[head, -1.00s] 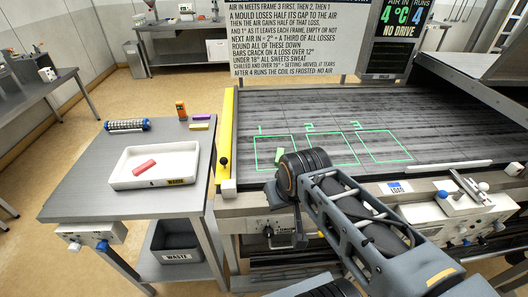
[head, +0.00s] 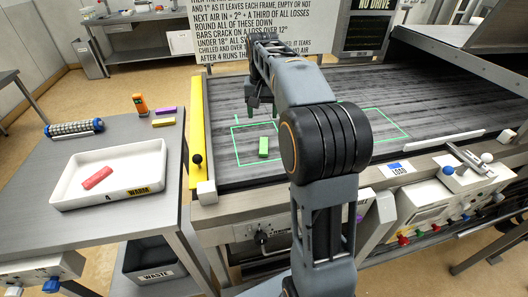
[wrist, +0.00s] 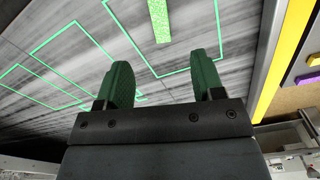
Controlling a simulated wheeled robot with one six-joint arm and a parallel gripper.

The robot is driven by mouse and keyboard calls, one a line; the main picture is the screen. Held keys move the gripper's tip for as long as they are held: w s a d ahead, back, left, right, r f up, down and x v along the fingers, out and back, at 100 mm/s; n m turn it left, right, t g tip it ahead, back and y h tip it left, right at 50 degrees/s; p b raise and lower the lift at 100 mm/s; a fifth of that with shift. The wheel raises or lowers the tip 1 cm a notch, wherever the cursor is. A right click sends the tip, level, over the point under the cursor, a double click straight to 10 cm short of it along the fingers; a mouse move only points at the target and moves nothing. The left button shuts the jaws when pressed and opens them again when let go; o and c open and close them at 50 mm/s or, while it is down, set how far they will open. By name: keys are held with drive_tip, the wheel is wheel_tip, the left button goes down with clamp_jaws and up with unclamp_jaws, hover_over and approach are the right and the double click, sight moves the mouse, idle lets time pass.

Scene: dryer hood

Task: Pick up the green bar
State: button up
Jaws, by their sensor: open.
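The green bar (head: 263,147) lies on the dark streaked bed inside the leftmost green outlined frame in the head view. In the wrist view the green bar (wrist: 159,20) shows at the top, beyond my fingertips and roughly in line with the space between them. My gripper (wrist: 165,85) is open and empty, with its two dark green fingers apart. In the head view my gripper (head: 250,103) hangs above the bed, behind the bar, partly hidden by my own arm. The bar is apart from the fingers.
A white tray (head: 120,191) with a red bar (head: 97,178) stands on the left table. Purple (head: 166,110) and yellow (head: 164,122) bars and an orange device (head: 140,104) lie behind it. A yellow rail (head: 196,130) edges the bed. My arm hides the other frames partly.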

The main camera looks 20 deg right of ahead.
sight(264, 147)
drive_tip(key=f, duration=1.3)
drive_tip(key=shift+w+d+f+b, duration=0.25)
drive_tip(key=shift+d+f+b, duration=0.05)
drive_tip(key=shift+f, duration=0.1)
drive_tip(key=c, duration=1)
